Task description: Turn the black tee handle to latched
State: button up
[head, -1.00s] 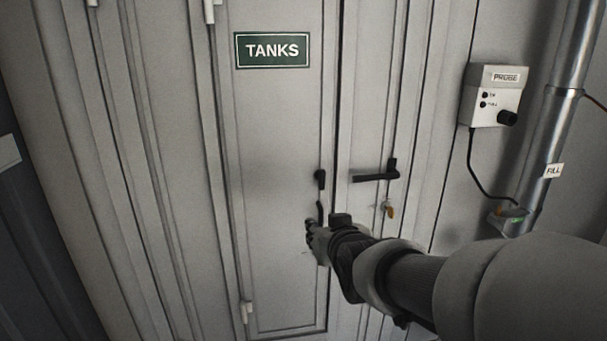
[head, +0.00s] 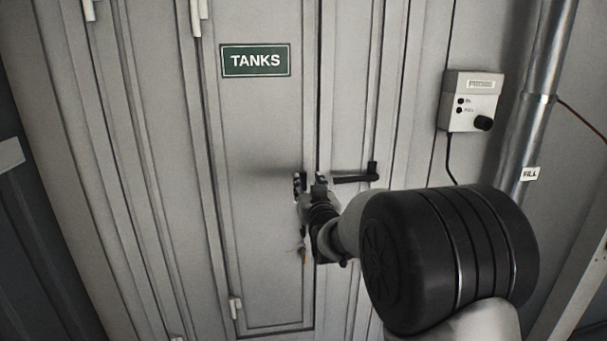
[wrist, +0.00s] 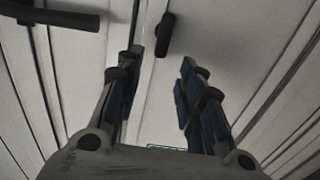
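A short black handle (wrist: 166,34) stands out from the cabinet door face in the wrist view, just beyond and between my fingertips. It looks like the tee handle, but its full shape does not show. In the head view my gripper hides most of it. My gripper (head: 307,185) is at the left door, close to the seam between the doors. Its two fingers are spread apart in the wrist view (wrist: 160,58), with nothing held between them. A gap still shows between the fingertips and the handle.
A black horizontal lever (head: 350,178) sits on the right door, close beside my gripper; it also shows in the wrist view (wrist: 50,14). A TANKS sign (head: 255,60) is above. A probe box (head: 472,101) and a fill pipe (head: 533,110) are at right.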

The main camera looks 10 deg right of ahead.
aim_at(304, 174)
jog(key=w, duration=0.8)
jog(key=shift+c, duration=0.4)
grip_shut()
